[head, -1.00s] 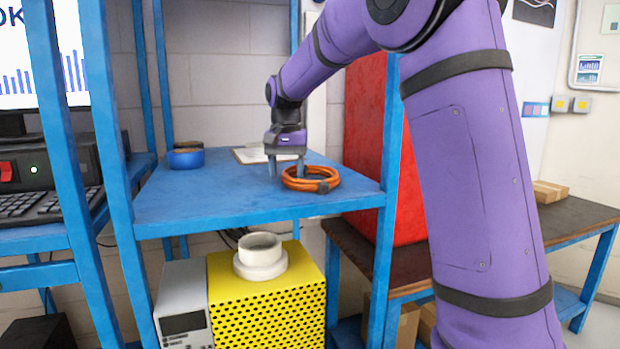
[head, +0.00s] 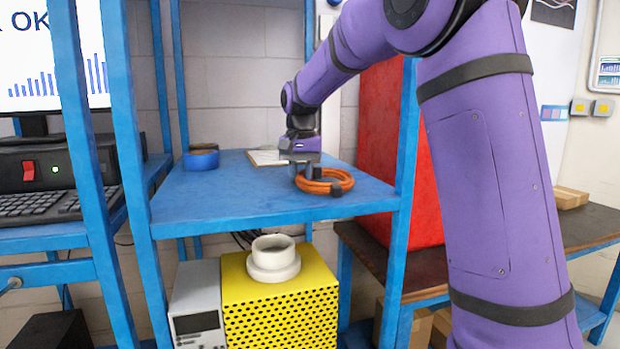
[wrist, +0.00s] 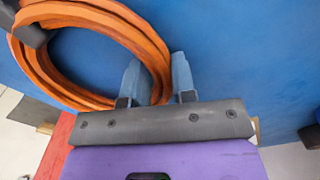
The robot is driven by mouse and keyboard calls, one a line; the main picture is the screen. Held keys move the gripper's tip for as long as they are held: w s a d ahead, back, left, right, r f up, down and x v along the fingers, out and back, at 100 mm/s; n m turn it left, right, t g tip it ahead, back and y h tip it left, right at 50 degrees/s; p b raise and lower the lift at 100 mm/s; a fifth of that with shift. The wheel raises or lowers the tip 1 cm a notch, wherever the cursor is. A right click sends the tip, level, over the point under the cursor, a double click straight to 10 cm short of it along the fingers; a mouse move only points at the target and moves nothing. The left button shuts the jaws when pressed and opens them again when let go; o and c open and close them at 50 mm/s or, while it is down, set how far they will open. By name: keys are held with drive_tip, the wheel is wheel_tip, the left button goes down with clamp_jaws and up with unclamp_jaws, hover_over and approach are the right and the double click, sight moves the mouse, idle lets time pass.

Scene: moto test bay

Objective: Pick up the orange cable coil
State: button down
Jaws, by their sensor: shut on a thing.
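The orange cable coil (head: 335,183) lies on the blue shelf (head: 225,205), near its right front side. A dark clip or tie (head: 337,189) sits on the coil's front. My gripper (head: 304,170) is down at the coil's left side in the head view. In the wrist view, my gripper (wrist: 160,80) has one finger inside the ring and one outside, shut on a strand of the coil (wrist: 105,15). The fingertips are partly hidden by the coil in the head view.
A clipboard (head: 266,157) lies behind my gripper. Blue shelf posts (head: 407,150) stand at the corners, and a red panel (head: 383,140) is to the right. The shelf's left front is clear.

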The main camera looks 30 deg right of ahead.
drive_tip(key=shift+r, duration=0.55)
drive_tip(key=shift+s+a+r, duration=0.1)
drive_tip(key=shift+r, duration=0.55)
drive_tip(key=shift+s+a+r, duration=0.1)
drive_tip(key=shift+r, duration=0.5)
drive_tip(key=s+a, duration=0.3)
drive_tip(key=s+a+r, duration=0.1)
drive_tip(key=s+a, duration=0.6)
drive_tip(key=a, duration=0.1)
drive_tip(key=shift+s+a+r, duration=0.1)
drive_tip(key=shift+s+r, duration=0.05)
drive_tip(key=shift+s, duration=0.2)
